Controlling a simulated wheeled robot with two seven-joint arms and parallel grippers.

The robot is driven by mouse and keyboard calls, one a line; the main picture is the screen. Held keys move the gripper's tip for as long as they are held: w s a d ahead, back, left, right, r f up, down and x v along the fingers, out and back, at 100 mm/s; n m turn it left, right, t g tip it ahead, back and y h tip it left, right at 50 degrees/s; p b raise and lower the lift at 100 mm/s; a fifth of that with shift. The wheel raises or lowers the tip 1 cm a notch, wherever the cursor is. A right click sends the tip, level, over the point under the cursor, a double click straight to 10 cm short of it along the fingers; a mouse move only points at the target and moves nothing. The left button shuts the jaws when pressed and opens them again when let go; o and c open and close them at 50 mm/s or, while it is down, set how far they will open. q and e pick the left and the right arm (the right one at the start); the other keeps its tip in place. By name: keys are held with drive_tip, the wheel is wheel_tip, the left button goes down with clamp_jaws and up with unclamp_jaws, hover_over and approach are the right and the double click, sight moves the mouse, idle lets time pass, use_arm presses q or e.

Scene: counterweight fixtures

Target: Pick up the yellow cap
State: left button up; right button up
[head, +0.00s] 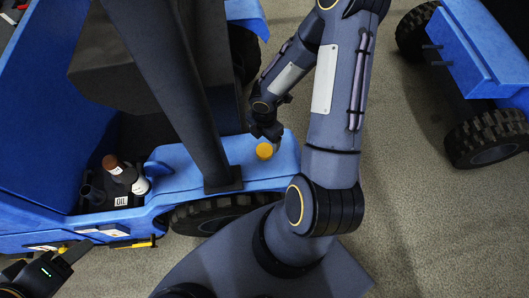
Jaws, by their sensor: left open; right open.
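The yellow cap (264,151) is a small round disc on the blue fender (235,152) of the vehicle, right of a dark post. My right gripper (271,133) points down just behind the cap, with its tips close to it. It is open, and I cannot tell whether it touches the cap. The cap's top is in clear view. My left gripper (72,252) is open and empty at the lower left, beside the vehicle's side and far from the cap.
A dark post (205,110) stands on the fender close to the cap. Another blue vehicle (480,50) stands at the right, with clear floor between.

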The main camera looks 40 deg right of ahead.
sight(264, 151)
drive_tip(key=f, duration=0.2)
drive_tip(key=f+b, duration=0.1)
drive_tip(key=f, duration=0.5)
drive_tip(key=shift+w+a+f+b, duration=0.1)
drive_tip(key=shift+w+f+b, duration=0.15)
drive_tip(key=shift+b, duration=0.1)
drive_tip(key=shift+r, duration=0.1)
drive_tip(key=c, duration=1)
